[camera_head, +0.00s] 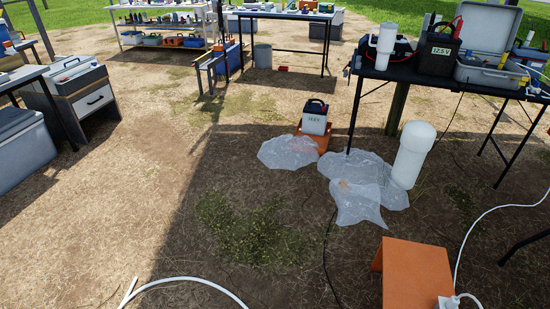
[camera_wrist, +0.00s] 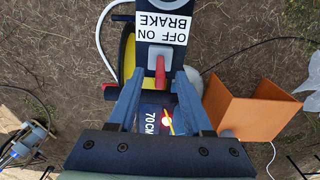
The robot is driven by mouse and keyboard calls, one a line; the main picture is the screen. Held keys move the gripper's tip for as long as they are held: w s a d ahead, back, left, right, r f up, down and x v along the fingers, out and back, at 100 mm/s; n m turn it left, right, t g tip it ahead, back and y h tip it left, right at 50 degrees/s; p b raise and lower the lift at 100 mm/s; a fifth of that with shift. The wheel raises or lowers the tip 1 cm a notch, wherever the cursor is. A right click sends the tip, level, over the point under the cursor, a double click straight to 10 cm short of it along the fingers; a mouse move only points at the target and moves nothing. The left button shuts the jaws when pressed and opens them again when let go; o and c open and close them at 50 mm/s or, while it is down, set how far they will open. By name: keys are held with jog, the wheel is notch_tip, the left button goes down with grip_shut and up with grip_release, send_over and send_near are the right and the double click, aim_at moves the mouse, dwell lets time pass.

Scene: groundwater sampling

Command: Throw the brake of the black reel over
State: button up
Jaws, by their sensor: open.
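The bracket carries a white label (camera_wrist: 162,27) reading OFF, ON and BRAKE. Below the label, a red brake lever (camera_wrist: 160,70) stands out from a pale square plate and points down in the picture. My gripper (camera_wrist: 159,78) is open, its two blue-grey fingers on either side of the lever's line, with a gap on each side. I cannot tell how deep the lever sits between them. The head view shows neither reel nor gripper.
An orange stand (camera_wrist: 258,105) is close to the right of my gripper; an orange stand (camera_head: 408,270) also shows in the head view. A 70CM marking (camera_wrist: 150,122) and a red glow lie between the fingers. Plastic sheets (camera_head: 362,185) and a white cylinder (camera_head: 413,155) are on the ground.

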grip_shut()
jog(key=shift+s+a+f+t+h+p, duration=0.1)
jog(key=shift+s+a+f+t+p, duration=0.2)
jog(key=shift+s, duration=0.35)
jog(key=shift+s+a+f+t+h+p, duration=0.15)
jog(key=shift+s+t+p, duration=0.15)
jog(key=shift+s, duration=0.4)
jog(key=shift+s+a+f+t+h+p, duration=0.1)
jog(key=shift+s+a+t+p, duration=0.25)
jog(key=shift+s, duration=0.3)
jog(key=shift+s+d+f, duration=0.1)
jog(key=shift+d, duration=0.05)
jog(key=shift+s+a+f+t+b, duration=0.15)
jog(key=shift+s+f+t+b, duration=0.15)
jog(key=shift+s+f+t, duration=0.15)
jog(key=shift+s+a+f+t+b, duration=0.2)
jog(key=shift+s+f+b, duration=0.1)
jog(key=shift+s, duration=0.25)
grip_release()
jog(key=shift+w+d, duration=0.1)
jog(key=shift+r, duration=0.1)
